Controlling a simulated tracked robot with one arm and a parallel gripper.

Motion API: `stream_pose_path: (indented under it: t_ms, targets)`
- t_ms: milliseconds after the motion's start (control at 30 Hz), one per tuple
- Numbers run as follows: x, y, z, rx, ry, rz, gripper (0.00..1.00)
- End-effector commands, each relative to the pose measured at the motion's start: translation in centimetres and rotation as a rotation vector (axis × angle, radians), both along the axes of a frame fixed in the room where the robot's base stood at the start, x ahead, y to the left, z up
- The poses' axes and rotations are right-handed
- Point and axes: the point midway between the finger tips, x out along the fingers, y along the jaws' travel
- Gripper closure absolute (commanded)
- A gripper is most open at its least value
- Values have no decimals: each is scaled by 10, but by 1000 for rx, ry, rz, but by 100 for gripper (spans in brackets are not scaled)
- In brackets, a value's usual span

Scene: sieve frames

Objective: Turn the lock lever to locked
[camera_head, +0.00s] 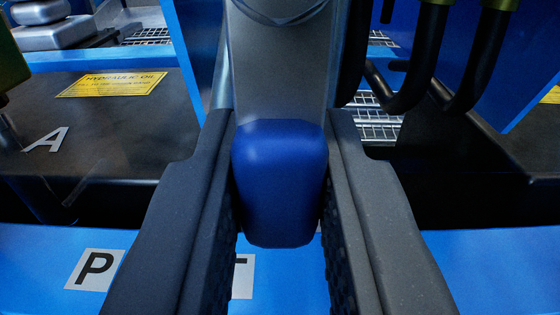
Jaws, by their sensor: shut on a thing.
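The lever (275,75) is a grey metal bar with a blue end cap (279,185). It comes down from the top middle of the view and hangs close in front of the camera. My gripper (280,215) has its two dark fingers on either side of the blue cap, shut on it. The inner ribbed pads touch or nearly touch the cap's sides. The lever's pivot lies above the view, and no lock marking is visible.
Black bent pipes (440,60) stand close at the right. A blue beam (490,265) with white letter plates (95,269) runs across below.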

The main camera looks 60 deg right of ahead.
Motion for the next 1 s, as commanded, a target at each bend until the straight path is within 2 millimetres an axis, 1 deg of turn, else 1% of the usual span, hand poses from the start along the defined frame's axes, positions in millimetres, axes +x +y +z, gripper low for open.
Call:
stream_pose_path:
  t_ms: [33,400,433,500,1000]
  targets:
    - [-1,1,-3,1,10,2,100]
    - [-1,0,-3,-1,12,1,100]
    - [-1,0,-3,-1,12,1,76]
    - [-1,0,-2,-1,11,1,60]
    - [0,-1,0,-3,6,0,60]
